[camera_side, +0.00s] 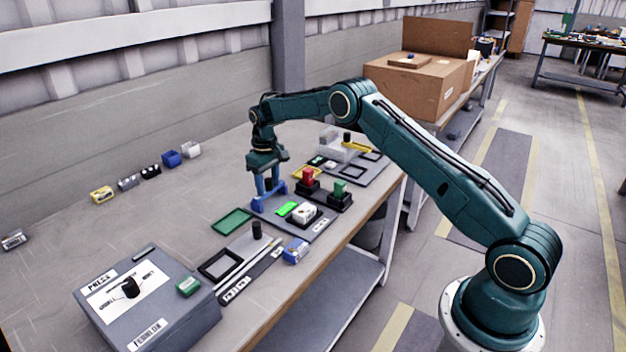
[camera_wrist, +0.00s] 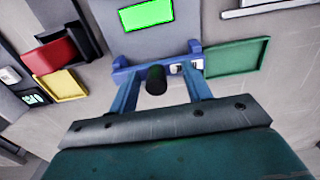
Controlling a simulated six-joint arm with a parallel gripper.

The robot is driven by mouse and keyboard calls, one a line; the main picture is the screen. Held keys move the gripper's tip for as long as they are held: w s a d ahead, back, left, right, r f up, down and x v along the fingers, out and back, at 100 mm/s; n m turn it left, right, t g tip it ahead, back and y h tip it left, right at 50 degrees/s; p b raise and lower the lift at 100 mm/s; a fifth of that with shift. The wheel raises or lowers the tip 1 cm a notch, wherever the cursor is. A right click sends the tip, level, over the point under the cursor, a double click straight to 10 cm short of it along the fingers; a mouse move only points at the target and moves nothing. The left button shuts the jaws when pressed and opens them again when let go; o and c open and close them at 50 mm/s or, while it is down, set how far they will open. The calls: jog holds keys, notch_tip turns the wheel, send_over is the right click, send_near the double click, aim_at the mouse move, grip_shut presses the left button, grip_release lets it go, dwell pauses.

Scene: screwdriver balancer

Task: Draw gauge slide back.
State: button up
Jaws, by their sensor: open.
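My gripper (camera_side: 270,190) points down over the gauge station, its two blue-grey fingers spread. In the wrist view the open gripper (camera_wrist: 159,80) has a black round knob (camera_wrist: 156,79) between its fingers, with gaps visible on both sides. The knob appears to belong to the gauge slide; the fingers partly hide it in the side view. A blue bracket-like part (camera_wrist: 120,70) lies beside the knob and fingertips. The lit green display (camera_wrist: 148,13) is on the grey gauge plate; it also shows in the side view (camera_side: 287,209).
A red block (camera_side: 308,175) and a green block (camera_side: 340,187) stand in dark holders close by. A green tray (camera_side: 232,221) lies to the left. The grey press box (camera_side: 150,300) is at front left.

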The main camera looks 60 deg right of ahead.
jog(key=shift+d+r, duration=0.2)
jog(key=shift+r, duration=2.9)
jog(key=shift+r, duration=0.1)
jog(key=shift+s+a+r, duration=0.15)
jog(key=shift+r, duration=0.4)
jog(key=s+a+r+t, duration=0.1)
jog(key=s+a+r, duration=0.3)
jog(key=s+r, duration=0.6)
jog(key=s+a+r+t, duration=0.2)
jog(key=s+a+r, duration=0.2)
jog(key=s+r, duration=0.55)
jog(key=s+a+t, duration=0.1)
jog(key=s+a, duration=0.1)
jog(key=s, duration=1)
jog(key=s+a+f+t, duration=0.1)
jog(key=s+a, duration=0.1)
jog(key=s, duration=1)
jog(key=shift+s+a+f+t, duration=0.2)
jog(key=shift+s+a+t, duration=0.05)
jog(key=shift+a+t, duration=0.1)
